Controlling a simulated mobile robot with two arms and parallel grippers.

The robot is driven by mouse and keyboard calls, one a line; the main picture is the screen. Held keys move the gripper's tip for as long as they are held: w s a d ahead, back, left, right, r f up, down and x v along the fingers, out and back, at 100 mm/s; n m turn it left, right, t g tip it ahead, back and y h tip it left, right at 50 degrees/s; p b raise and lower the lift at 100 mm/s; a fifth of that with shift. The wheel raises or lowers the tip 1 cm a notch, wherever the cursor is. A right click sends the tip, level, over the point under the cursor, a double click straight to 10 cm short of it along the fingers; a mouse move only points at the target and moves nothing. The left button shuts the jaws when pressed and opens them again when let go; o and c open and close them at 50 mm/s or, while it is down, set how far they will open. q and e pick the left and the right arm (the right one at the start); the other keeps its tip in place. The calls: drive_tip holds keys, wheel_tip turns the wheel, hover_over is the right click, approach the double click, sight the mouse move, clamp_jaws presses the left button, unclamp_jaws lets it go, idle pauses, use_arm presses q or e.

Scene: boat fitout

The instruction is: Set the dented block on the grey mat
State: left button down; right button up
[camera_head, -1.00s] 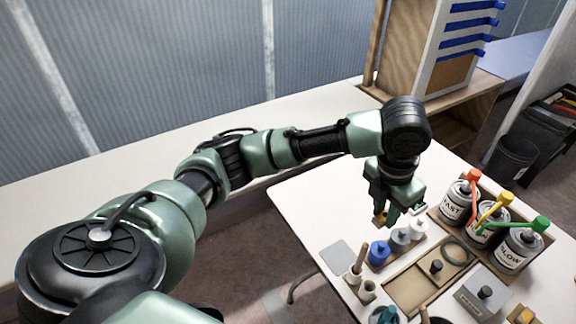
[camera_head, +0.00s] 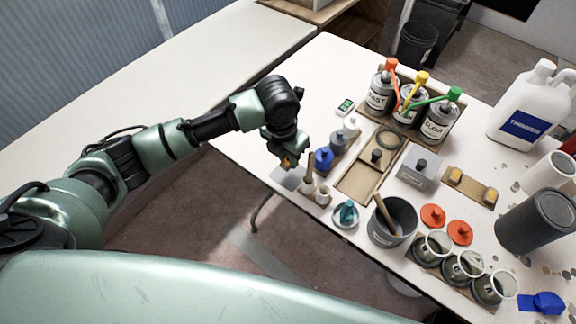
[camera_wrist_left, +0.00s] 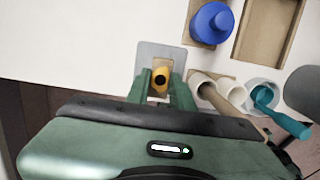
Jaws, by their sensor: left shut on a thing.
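My left gripper (camera_head: 287,158) is shut on a small yellow block with a dark round dent (camera_wrist_left: 160,80), which shows between the fingers in the left wrist view. The fingers hide its sides. The grey mat (camera_head: 285,179) lies flat at the table's near left edge. In the left wrist view the mat (camera_wrist_left: 150,52) shows behind and around the block. The gripper points down over the mat; I cannot tell whether the block touches it. My right gripper is not in view.
Close to the mat stand a blue-capped bottle (camera_head: 324,160) and pale cups (camera_head: 323,195), one holding a wooden handle. A teal brush sits in a dish (camera_head: 345,215). A cardboard tray (camera_head: 467,185) holds more yellow blocks. Labelled pump cans (camera_head: 380,93) stand at the back.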

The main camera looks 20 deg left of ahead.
sight(287, 162)
use_arm(q)
drive_tip(key=shift+f, duration=0.6)
wheel_tip(287, 162, down, 4)
drive_tip(key=shift+r, duration=0.1)
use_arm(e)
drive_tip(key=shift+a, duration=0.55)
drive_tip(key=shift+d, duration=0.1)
use_arm(q)
drive_tip(key=c, duration=1.2)
unclamp_jaws()
drive_tip(key=shift+c, duration=0.2)
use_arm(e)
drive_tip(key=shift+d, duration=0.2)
use_arm(q)
drive_tip(key=shift+r, duration=0.4)
drive_tip(key=r, duration=0.3)
drive_tip(key=s+r, duration=0.1)
drive_tip(key=r, duration=0.7)
drive_tip(key=shift+s+a+r, duration=0.1)
drive_tip(key=shift+s+a, duration=0.2)
